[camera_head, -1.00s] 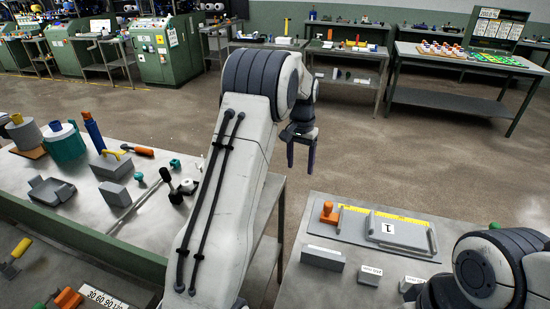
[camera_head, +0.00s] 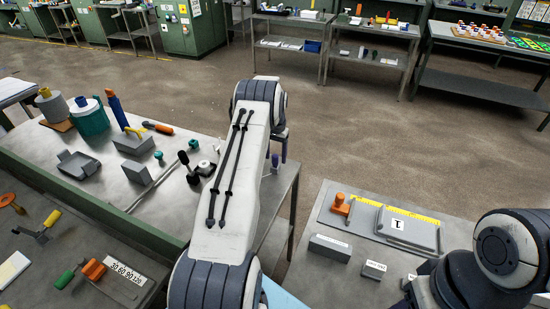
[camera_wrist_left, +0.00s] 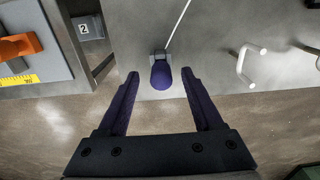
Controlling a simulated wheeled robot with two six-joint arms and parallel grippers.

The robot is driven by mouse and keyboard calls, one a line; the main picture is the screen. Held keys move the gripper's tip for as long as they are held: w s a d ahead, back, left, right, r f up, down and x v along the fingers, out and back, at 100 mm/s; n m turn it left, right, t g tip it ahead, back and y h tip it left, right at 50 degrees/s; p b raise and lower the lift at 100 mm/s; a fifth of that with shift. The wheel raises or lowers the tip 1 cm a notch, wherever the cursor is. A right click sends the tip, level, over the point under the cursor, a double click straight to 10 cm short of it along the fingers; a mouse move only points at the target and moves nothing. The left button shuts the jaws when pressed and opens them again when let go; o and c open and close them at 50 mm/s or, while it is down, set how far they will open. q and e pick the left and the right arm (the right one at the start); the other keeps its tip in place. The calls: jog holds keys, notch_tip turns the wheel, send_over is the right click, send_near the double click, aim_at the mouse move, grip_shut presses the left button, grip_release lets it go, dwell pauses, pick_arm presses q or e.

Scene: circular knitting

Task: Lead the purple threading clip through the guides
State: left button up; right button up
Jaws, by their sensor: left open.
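The purple clip (camera_wrist_left: 161,75) lies near the edge of a grey table in the left wrist view, in a small grey holder, with a pale thread running up and right from it. My left gripper (camera_wrist_left: 160,71) is open, with one dark purple finger on each side of the clip and gaps showing on both sides. In the head view, a small purple piece (camera_head: 275,160), apparently the clip, shows beside my left arm, which hides most of the left gripper (camera_head: 283,148). A white U-shaped bar (camera_wrist_left: 250,65), possibly a guide, stands right of the clip. My right gripper is out of view.
The left table (camera_head: 110,185) holds spools (camera_head: 90,117), a grey tray (camera_head: 78,165) and a black-knobbed lever (camera_head: 190,170). Another table at right carries an orange knob (camera_head: 340,204) and a panel marked 1 (camera_head: 408,226). A floor gap separates these tables.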

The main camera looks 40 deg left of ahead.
pick_arm(q)
notch_tip(320, 180, down, 2)
jog(key=shift+a+f, duration=0.15)
jog(key=shift+f, duration=0.15)
grip_shut()
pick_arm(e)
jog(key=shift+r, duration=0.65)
pick_arm(q)
jog(key=shift+r, duration=0.1)
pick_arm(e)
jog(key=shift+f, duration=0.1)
pick_arm(q)
jog(key=shift+r, duration=0.55)
notch_tip(320, 180, up, 3)
jog(key=shift+f+b, duration=0.15)
jog(key=shift+b, duration=0.85)
jog(key=d+r+b, duration=0.3)
jog(key=d+r, duration=0.4)
jog(key=d, duration=0.4)
jog(key=shift+d, duration=0.4)
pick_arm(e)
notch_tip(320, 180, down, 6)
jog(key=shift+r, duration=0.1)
